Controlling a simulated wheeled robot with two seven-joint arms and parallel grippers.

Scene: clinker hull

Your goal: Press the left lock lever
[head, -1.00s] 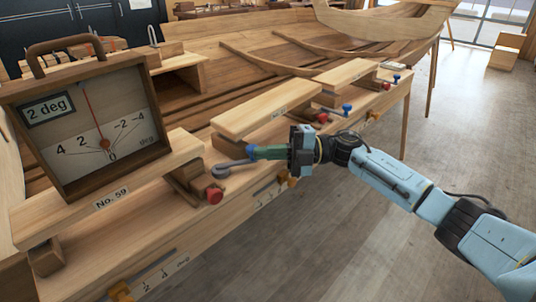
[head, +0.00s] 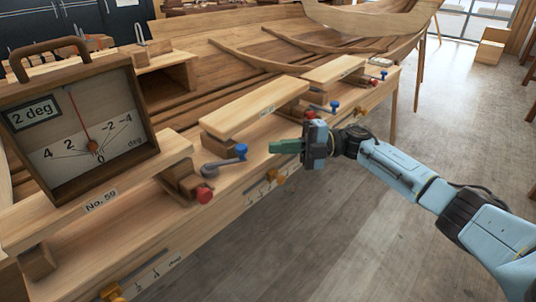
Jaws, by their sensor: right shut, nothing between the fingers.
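The left lock lever (head: 222,162) is a grey arm with a blue knob (head: 240,152) at its right end. It sits on the hull-side rail beside a red knob (head: 204,195), and its arm slants up to the right. My right gripper (head: 273,147) is shut and empty, with its green fingers pointing left. In the picture its tips are a short gap right of the blue knob, apart from it. My left gripper is not in view.
A wooden gauge box (head: 150,140) reading 2 deg stands on the plank marked No. 59 (head: 130,188). Further planks (head: 250,105) with similar blue and red knobs run along the rail. An orange knob (head: 278,176) lies below my gripper. The floor at right is open.

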